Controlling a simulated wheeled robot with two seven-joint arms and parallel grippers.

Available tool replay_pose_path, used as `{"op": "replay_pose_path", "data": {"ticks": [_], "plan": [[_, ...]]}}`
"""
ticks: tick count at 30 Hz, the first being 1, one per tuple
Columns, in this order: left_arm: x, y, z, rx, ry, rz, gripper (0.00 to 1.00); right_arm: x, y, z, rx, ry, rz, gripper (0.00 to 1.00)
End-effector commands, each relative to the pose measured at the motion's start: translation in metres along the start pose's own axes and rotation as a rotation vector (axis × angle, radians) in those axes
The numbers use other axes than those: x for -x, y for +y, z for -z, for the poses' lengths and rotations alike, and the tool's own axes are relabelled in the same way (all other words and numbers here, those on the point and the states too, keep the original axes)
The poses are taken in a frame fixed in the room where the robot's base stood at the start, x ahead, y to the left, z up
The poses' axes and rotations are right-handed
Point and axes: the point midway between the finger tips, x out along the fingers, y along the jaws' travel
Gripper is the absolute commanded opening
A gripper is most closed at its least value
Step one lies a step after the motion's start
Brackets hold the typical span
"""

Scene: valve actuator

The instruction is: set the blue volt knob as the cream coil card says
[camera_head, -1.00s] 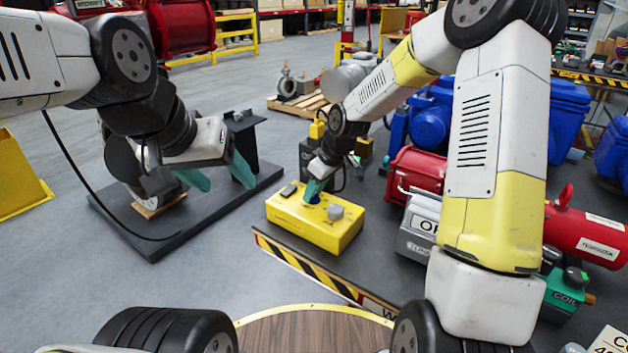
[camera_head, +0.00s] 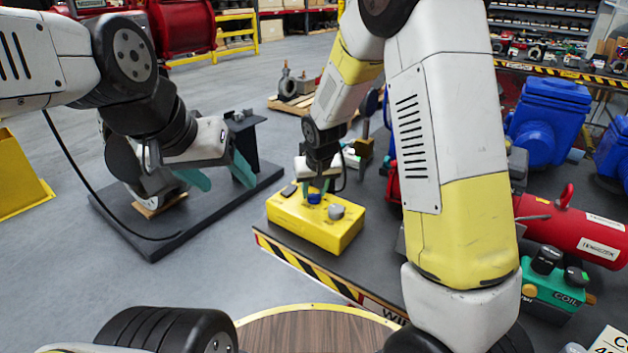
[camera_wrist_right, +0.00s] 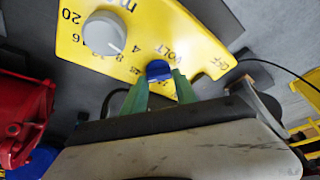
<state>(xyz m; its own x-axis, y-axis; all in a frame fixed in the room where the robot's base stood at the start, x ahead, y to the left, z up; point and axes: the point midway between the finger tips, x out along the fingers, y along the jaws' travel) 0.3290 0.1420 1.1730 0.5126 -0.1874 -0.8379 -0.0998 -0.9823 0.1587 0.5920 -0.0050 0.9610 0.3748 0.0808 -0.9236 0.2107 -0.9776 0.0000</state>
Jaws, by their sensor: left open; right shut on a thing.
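The blue volt knob (camera_head: 314,198) sits on top of the yellow box (camera_head: 300,222) on the dark bench. In the right wrist view the blue knob (camera_wrist_right: 158,70) lies between the green fingers of my right gripper (camera_wrist_right: 158,80), which is shut on it. The word VOLT and a scale show beside it; its pointer cannot be read. My left gripper (camera_head: 220,175) is open and empty at the left, above a dark plate. A cream card (camera_head: 608,342) is cut off at the bottom right corner, and its text is mostly out of view.
A grey knob (camera_head: 336,212) stands beside the blue one, also on a scale (camera_wrist_right: 104,33). A green coil box (camera_head: 555,290), a red cylinder (camera_head: 575,232) and a blue machine (camera_head: 548,120) stand to the right. A striped edge (camera_head: 310,272) borders the bench.

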Motion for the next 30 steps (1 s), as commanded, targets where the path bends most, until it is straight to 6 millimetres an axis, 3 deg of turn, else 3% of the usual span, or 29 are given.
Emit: {"op": "replay_pose_path", "data": {"ticks": [10,26,27,30], "plan": [[0.0,0.0,0.0,0.0,0.0,0.0,0.63,0.0002,-0.0007,0.0007,-0.125,0.0,-0.052,0.0],[0.0,0.0,0.0,0.0,0.0,0.0,0.63,0.0,-0.0006,0.0005,-0.148,0.0,-0.06,0.0],[0.0,0.0,0.0,0.0,0.0,0.0,0.63,0.0,-0.0006,0.0004,-0.148,0.0,-0.06,0.41],[0.0,0.0,0.0,0.0,0.0,0.0,0.63,-0.0001,-0.0006,0.0004,-0.148,0.0,-0.06,0.56]]}}
